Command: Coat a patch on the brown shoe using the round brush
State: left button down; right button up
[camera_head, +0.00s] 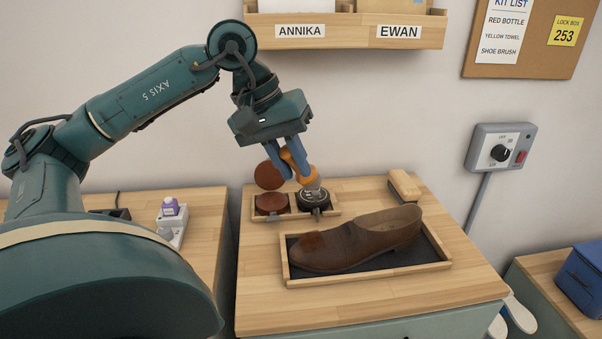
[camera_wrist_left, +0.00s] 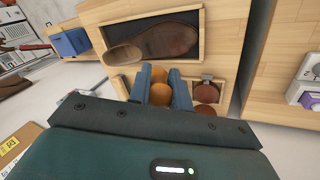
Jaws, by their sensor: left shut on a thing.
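The brown shoe (camera_head: 362,240) lies in a dark-lined wooden tray (camera_head: 370,275) on the cabinet top, toe to the left. A redder area shows on its toe. My left gripper (camera_head: 293,165) is shut on the orange handle of the round brush (camera_head: 298,166), pointing down and slightly tilted. The brush head is at the black tin (camera_head: 314,199); I cannot tell whether it touches. A brown polish tin (camera_head: 271,204) sits left of it, a round brown lid (camera_head: 268,176) upright behind. In the left wrist view the orange handle (camera_wrist_left: 160,92) shows between the fingers. My right gripper is not visible.
A wooden block-like brush (camera_head: 404,185) lies at the back right of the cabinet top. A blue box (camera_head: 583,278) is at the far right. The front of the cabinet top is clear.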

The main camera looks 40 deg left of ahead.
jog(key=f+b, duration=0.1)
jog(key=b, duration=0.1)
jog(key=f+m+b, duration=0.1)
jog(key=b, duration=0.1)
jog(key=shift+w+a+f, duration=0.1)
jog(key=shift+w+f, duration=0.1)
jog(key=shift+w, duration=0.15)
